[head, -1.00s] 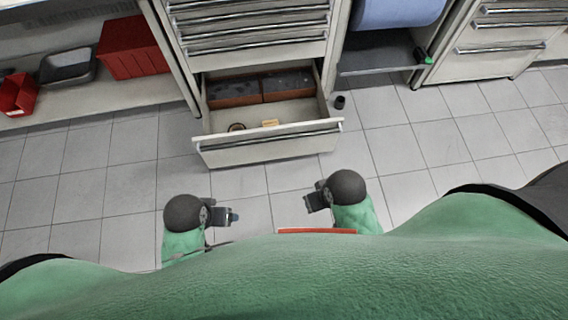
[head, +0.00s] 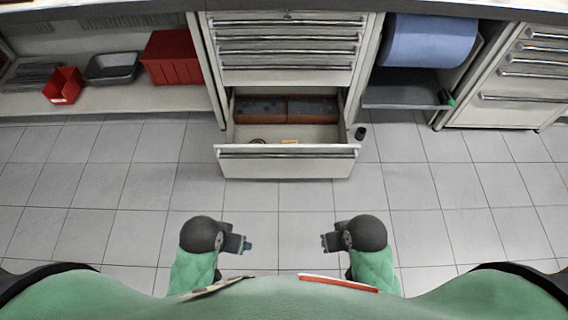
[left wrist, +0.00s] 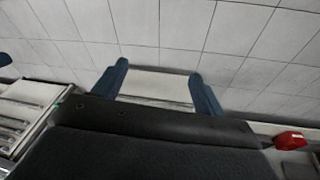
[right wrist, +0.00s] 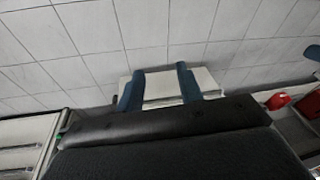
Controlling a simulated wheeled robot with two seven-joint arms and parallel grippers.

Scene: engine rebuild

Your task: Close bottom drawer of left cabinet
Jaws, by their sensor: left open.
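The bottom drawer (head: 288,165) of the cabinet (head: 287,75) in the middle of the head view is pulled out, with a long bar handle along its front. Inside it are dark bins (head: 270,108) at the back and small items near the front. My left gripper (head: 248,245) and my right gripper (head: 325,242) are on the near side of the drawer, apart from it and empty. In the left wrist view the fingers (left wrist: 160,82) are spread, with the drawer front beyond. In the right wrist view the fingers (right wrist: 158,85) are also spread, with the drawer beyond.
A blue paper roll (head: 430,40) sits above a shelf right of the cabinet. Another drawer cabinet (head: 510,100) stands at far right. Red bins (head: 175,58) and a grey tray (head: 112,67) are on the left shelf. A small black cylinder (head: 361,133) lies beside the drawer. The tiled floor is clear.

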